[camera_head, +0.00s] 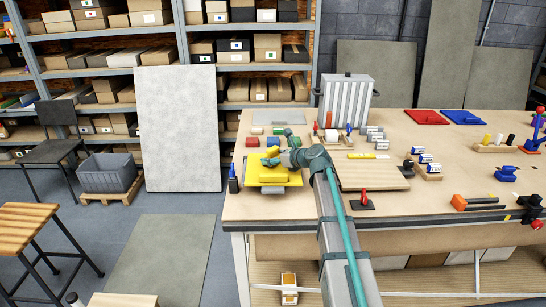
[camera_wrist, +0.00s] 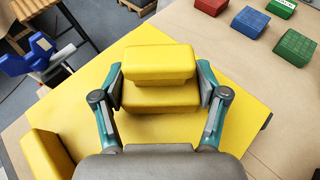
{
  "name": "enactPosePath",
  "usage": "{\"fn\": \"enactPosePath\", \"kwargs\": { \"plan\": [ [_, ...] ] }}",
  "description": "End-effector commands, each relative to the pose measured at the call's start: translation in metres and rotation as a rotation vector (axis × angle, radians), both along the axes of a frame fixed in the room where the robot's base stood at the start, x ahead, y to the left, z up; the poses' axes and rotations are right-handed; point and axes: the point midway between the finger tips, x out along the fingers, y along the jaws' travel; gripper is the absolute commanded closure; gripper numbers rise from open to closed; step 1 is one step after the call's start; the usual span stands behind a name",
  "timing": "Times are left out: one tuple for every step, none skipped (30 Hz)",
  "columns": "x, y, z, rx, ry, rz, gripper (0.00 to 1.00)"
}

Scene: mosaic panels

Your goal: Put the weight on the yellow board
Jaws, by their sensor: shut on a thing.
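The weight is a yellow stepped block (camera_wrist: 160,62), held between the two fingers of my gripper (camera_wrist: 162,90) in the wrist view. The yellow board (camera_wrist: 232,108) lies beneath it, flat on the table and turned like a diamond in that view. In the head view the yellow board (camera_head: 294,180) is at the table's left part, with my gripper (camera_head: 277,157) over its far side. The weight (camera_head: 270,161) shows there as a small yellow shape. I cannot tell whether the weight touches the board. A second yellow block (camera_wrist: 42,155) is at the wrist view's lower left.
Red (camera_wrist: 212,5), blue (camera_wrist: 250,22) and green (camera_wrist: 295,46) blocks stand on the table beyond the board. A dark blue item (camera_head: 233,182) stands near the table's left edge. A wooden board (camera_head: 370,176) lies to the right, under my arm's far side.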

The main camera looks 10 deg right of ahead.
Motion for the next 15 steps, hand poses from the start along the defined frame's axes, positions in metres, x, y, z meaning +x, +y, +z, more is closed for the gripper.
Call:
{"fn": "enactPosePath", "kwargs": {
  "plan": [
    [0.0004, 0.0000, 0.0015, 0.003, -0.003, -0.001, 0.97],
    [0.0004, 0.0000, 0.0016, 0.003, -0.003, -0.001, 0.97],
    [0.0004, 0.0000, 0.0016, 0.003, -0.003, -0.001, 0.97],
    [0.0004, 0.0000, 0.0016, 0.003, -0.003, -0.001, 0.97],
    [0.0004, 0.0000, 0.0016, 0.002, -0.002, -0.001, 0.97],
    [0.0005, 0.0000, 0.0015, 0.002, -0.002, -0.001, 0.97],
    [0.0004, 0.0000, 0.0011, 0.002, -0.002, -0.001, 0.97],
    [0.0004, -0.0001, 0.0005, 0.002, -0.002, -0.001, 0.97],
    [0.0005, 0.0000, -0.0005, 0.002, -0.002, -0.001, 0.97],
    [0.0004, -0.0001, -0.0013, 0.002, -0.002, -0.001, 0.97],
    [0.0001, 0.0000, -0.0032, 0.001, 0.001, 0.000, 0.26],
    [0.0001, 0.0000, -0.0030, 0.001, 0.001, 0.000, 0.19],
    [0.0001, 0.0000, -0.0029, 0.001, 0.001, 0.000, 0.14],
    [0.0001, 0.0000, -0.0029, 0.001, 0.001, 0.000, 0.09],
    [0.0001, 0.0000, -0.0029, 0.000, 0.000, 0.000, 0.03]
  ]
}}
